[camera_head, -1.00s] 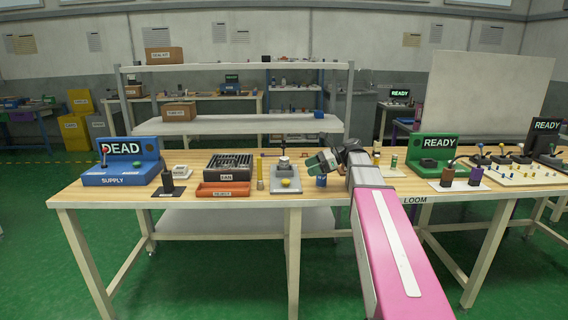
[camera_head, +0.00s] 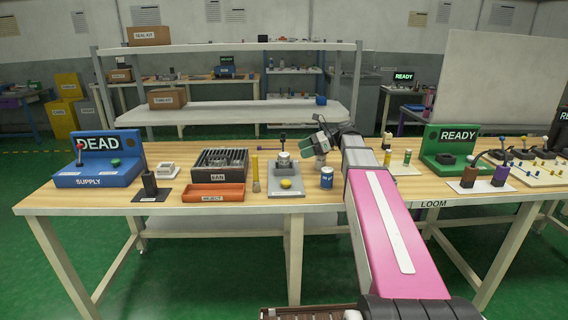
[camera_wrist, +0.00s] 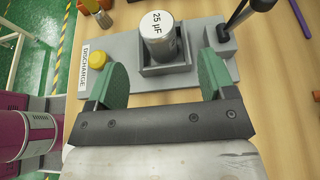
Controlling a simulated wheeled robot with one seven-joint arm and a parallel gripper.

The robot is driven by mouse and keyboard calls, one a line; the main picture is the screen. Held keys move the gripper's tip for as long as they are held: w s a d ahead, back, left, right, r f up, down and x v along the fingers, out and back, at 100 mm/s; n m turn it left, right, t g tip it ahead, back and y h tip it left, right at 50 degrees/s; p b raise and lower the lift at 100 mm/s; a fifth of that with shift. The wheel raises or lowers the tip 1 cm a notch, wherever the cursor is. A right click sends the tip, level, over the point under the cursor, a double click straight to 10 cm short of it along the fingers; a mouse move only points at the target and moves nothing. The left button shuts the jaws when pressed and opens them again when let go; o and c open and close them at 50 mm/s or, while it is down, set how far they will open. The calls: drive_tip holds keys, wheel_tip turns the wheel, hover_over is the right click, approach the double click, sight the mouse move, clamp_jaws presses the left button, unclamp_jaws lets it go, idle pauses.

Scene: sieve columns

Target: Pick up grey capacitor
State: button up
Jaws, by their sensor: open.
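The grey capacitor (camera_wrist: 159,36), a short can with a pale top marked "25 µF", stands upright in a square holder on the grey discharge fixture (camera_wrist: 200,76). It also shows in the head view (camera_head: 284,160), behind the fixture's yellow button. My gripper (camera_wrist: 160,80) is open and empty in the wrist view. Its two green fingers are spread wide, with the capacitor beyond them and between their lines, not touched. In the head view, my gripper (camera_head: 314,143) hangs above the table, just right of the capacitor.
The fixture's black lever (camera_wrist: 240,22) stands close right of the capacitor. A blue can (camera_head: 327,177) stands right of the fixture, a yellow cylinder (camera_head: 255,173) left of it. An orange tray (camera_head: 213,192) and the fan box (camera_head: 220,163) lie further left.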

sight(284, 154)
drive_tip(key=x, duration=0.8)
drive_tip(key=shift+s+a, duration=0.15)
drive_tip(key=shift+a, duration=0.25)
drive_tip(key=c, duration=1)
